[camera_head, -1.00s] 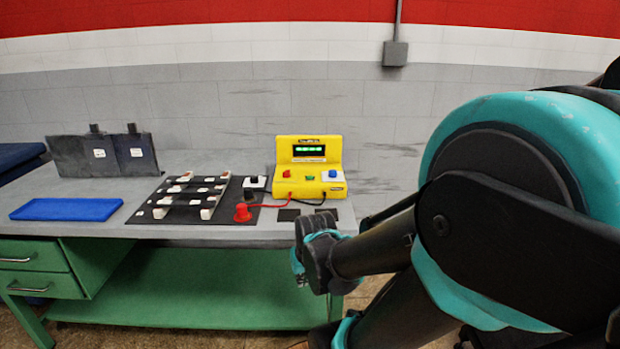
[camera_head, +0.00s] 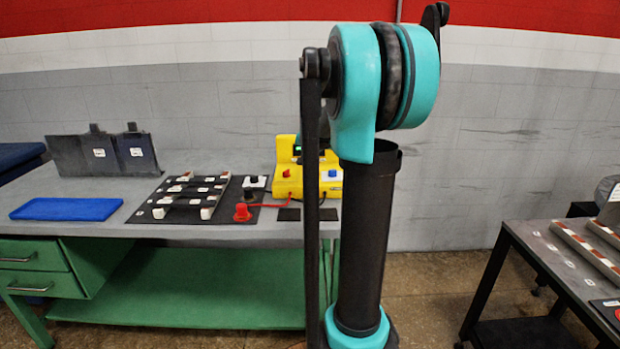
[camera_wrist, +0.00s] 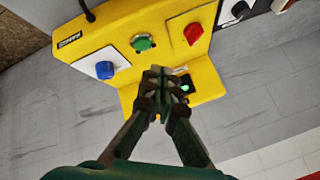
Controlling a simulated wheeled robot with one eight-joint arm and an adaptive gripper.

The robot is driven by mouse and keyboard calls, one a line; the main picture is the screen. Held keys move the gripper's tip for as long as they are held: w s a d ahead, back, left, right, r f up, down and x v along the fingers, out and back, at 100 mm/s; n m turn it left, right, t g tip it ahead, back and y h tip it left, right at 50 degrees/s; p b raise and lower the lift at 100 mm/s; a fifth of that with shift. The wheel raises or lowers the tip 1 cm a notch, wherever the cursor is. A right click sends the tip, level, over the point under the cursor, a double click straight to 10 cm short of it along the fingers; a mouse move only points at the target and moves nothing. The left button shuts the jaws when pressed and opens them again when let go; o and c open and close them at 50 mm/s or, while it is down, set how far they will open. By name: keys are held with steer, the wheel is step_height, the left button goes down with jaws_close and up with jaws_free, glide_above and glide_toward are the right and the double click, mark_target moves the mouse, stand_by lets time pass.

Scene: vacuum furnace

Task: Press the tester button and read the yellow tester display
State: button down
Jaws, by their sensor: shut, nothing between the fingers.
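The yellow tester (camera_head: 287,183) stands on the grey workbench, and my arm hides much of it in the head view. In the wrist view the tester (camera_wrist: 110,45) appears upside down, with a blue button (camera_wrist: 105,70), a green button (camera_wrist: 143,43) and a red knob (camera_wrist: 193,34). Its display (camera_wrist: 183,88) is partly covered by my fingers; a green glow shows but no digits are readable. My gripper (camera_wrist: 158,74) is shut and empty, its tips in front of the tester between the green button and the display. I cannot tell whether they touch it.
A red plug (camera_head: 242,212) with a red cable and a black board (camera_head: 165,210) with white holders lie left of the tester. A blue mat (camera_head: 66,209) is farther left. A second table (camera_head: 555,262) stands at the right, with floor between.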

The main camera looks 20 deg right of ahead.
step_height(320, 180, up, 3)
steer(key=m, duration=0.1)
glide_above(310, 177)
steer(key=shift+d+f+t, duration=0.1)
steer(key=shift+f+t, duration=0.05)
steer(key=shift+t, duration=0.15)
steer(key=shift+f, duration=0.1)
steer(key=shift+f, duration=4.3)
steer(key=shift+f, duration=0.15)
steer(key=shift+f, duration=0.25)
steer(key=shift+f, duration=0.4)
steer(key=shift+r, duration=0.8)
